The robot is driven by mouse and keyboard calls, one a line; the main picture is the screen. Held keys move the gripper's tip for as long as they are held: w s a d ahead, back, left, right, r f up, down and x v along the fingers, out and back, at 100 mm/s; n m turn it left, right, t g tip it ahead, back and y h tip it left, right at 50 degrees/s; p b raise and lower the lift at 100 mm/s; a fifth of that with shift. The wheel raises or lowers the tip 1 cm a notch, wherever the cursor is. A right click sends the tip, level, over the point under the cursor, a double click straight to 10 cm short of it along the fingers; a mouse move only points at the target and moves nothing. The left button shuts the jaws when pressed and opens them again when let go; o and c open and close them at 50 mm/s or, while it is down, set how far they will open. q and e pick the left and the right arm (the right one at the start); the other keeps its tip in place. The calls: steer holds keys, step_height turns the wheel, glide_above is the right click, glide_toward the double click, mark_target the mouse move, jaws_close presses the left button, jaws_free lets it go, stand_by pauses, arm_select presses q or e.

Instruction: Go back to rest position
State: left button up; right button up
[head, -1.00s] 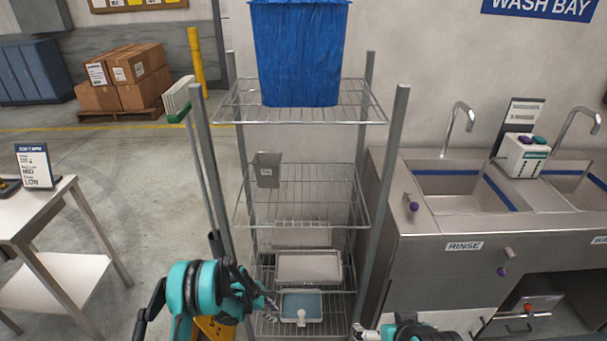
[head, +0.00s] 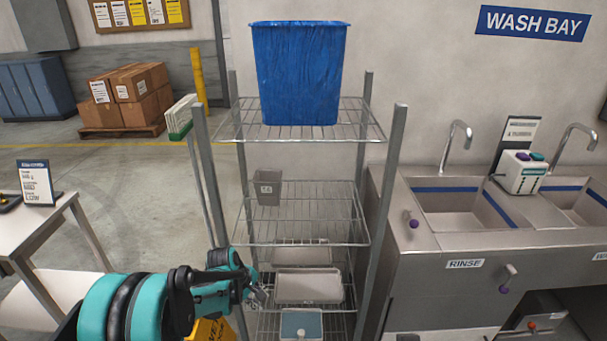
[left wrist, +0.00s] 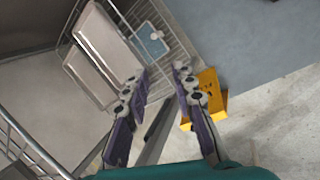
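My left gripper (head: 258,294) is in front of the wire shelf rack, at its left side near the lower shelves. In the left wrist view the two fingers of the left gripper (left wrist: 162,82) stand apart with nothing between them. My right gripper is not in clear view; only a dark bit of my own body shows at the bottom edge of the head view.
A yellow object (left wrist: 206,95) stands by the rack. A sink counter (head: 460,242) is right, a table (head: 50,228) left.

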arm_select(q)
steer(key=s+a+r+m+t+y, duration=0.2)
steer(key=s+r+m, duration=0.4)
steer(key=s+r, duration=0.7)
steer(key=s+a+r+m+t+y, duration=0.1)
steer(key=s+r+m, duration=0.3)
steer(key=s, duration=0.8)
steer(key=shift+a+m+t, duration=0.55)
steer(key=shift+m+t, duration=0.15)
steer(key=shift+m, duration=0.6)
steer(key=shift+r, duration=0.1)
